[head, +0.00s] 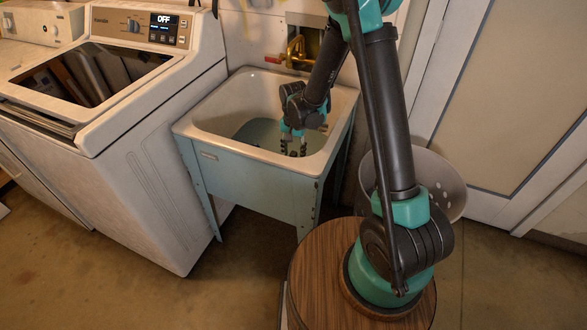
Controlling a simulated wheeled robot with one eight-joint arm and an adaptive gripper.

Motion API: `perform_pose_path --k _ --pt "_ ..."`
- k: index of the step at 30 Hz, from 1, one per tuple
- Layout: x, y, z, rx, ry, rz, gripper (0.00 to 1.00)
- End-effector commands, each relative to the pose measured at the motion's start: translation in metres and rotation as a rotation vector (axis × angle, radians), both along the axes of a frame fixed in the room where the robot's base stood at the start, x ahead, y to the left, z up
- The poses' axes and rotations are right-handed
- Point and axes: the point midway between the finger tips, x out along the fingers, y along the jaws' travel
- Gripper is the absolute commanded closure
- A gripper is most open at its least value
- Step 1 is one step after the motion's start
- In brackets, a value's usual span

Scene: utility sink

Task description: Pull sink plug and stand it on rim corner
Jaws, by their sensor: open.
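The utility sink (190,122) is a white basin with a broad rim on a pale blue metal stand. Bluish water (252,133) lies in its bottom. My gripper (293,152) points down inside the basin, toward its right front part, with its fingers apart. I cannot make out the sink plug; the water, the basin's front wall or my gripper may hide it. The front right rim corner (318,166) is bare.
A brass faucet with a red handle (273,60) is on the wall behind the sink. A white washing machine (150,150) stands close on the left. A perforated round grey basket (445,180) is at the right, behind my arm. The floor in front is clear.

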Motion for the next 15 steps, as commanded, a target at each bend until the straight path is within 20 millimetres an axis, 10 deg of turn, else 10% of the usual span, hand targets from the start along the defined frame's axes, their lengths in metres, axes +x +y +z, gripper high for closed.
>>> perform_pose_path --k 15 --pt "0.0 0.0 -0.023 0.0 0.0 0.0 0.56"
